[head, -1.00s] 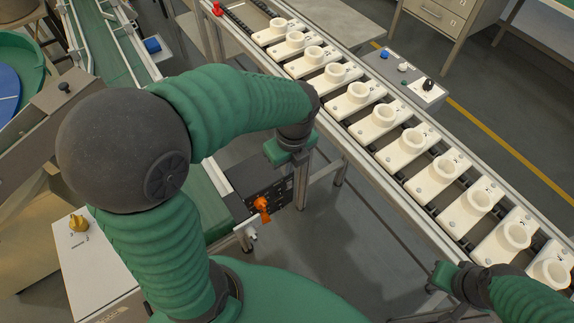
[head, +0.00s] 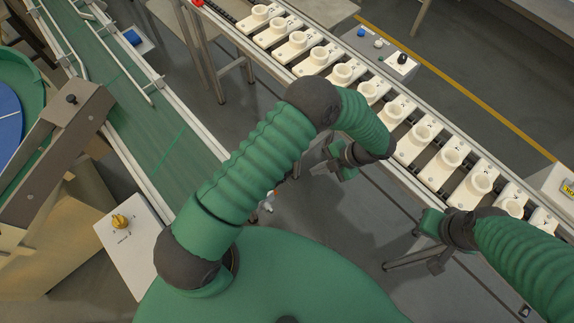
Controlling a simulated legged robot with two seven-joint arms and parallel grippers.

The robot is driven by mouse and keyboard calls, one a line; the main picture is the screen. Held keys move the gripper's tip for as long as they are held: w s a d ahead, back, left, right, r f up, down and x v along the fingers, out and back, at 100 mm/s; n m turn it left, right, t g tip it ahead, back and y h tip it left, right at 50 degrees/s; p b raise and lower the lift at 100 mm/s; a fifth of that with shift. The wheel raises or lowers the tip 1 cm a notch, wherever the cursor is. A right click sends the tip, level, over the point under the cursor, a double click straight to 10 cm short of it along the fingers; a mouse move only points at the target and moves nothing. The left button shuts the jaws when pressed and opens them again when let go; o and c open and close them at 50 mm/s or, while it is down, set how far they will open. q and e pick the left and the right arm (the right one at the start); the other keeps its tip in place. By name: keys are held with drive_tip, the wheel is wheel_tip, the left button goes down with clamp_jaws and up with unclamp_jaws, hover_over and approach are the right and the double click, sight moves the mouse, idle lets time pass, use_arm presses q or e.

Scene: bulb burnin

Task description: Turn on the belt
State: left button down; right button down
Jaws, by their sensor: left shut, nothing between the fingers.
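A green flat belt (head: 160,135) runs between metal rails at the left. A white box with a yellow rotary knob (head: 120,221) stands beside its near end. My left gripper (head: 343,172) is shut and empty, in front of the conveyor with white sockets and apart from both switch boxes in view. My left arm crosses the middle and hides most of the area where a black box with an orange switch showed earlier. My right gripper (head: 428,224) is near that conveyor's front edge at the lower right; its finger opening is unclear.
A roller conveyor carries several white lamp sockets (head: 422,131) diagonally across the right. Behind it is a grey control box (head: 389,55) with a black knob and buttons. A green round table (head: 30,110) with a blue top is at the far left.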

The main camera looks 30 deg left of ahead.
use_arm(q)
drive_tip(key=a+f, duration=0.9)
drive_tip(key=shift+s, duration=0.25)
drive_tip(key=shift+a, duration=0.1)
drive_tip(key=shift+a+y+b, duration=0.15)
drive_tip(key=shift+y+b, duration=0.15)
idle(0.4)
